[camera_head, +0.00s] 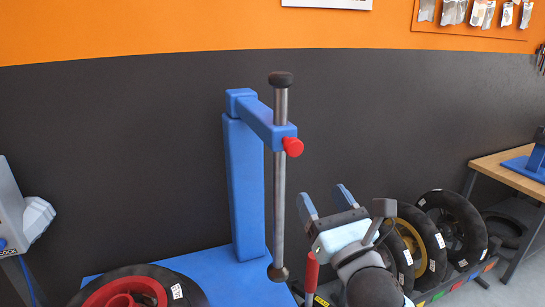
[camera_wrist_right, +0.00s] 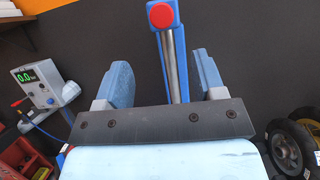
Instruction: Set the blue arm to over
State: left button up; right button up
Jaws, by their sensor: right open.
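The blue arm (camera_head: 265,120) reaches out from the top of a blue post (camera_head: 244,190), towards the right and front. A red knob (camera_head: 293,147) sits at its free end, and a steel rod (camera_head: 280,190) with a dark top knob passes upright through it. My right gripper (camera_head: 327,199) is open and empty, to the right of the rod and lower than the arm. In the right wrist view the red knob (camera_wrist_right: 162,15) and the rod appear beyond and between the open fingers (camera_wrist_right: 163,65), apart from them. My left gripper is not in view.
A tyre with a red rim (camera_head: 135,290) lies at the blue base (camera_head: 235,285), lower left. A red handle (camera_head: 311,272) stands close below my right gripper. Several wheels (camera_head: 440,235) stand at the right, near a wooden bench (camera_head: 510,172). A grey display box (camera_wrist_right: 40,88) shows in the right wrist view.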

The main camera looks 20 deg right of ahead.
aim_at(296, 149)
jog(key=x, duration=1.3)
jog(key=shift+d+p, duration=0.15)
jog(key=shift+p, duration=0.15)
jog(key=shift+w+r, duration=0.2)
jog(key=shift+w, duration=0.15)
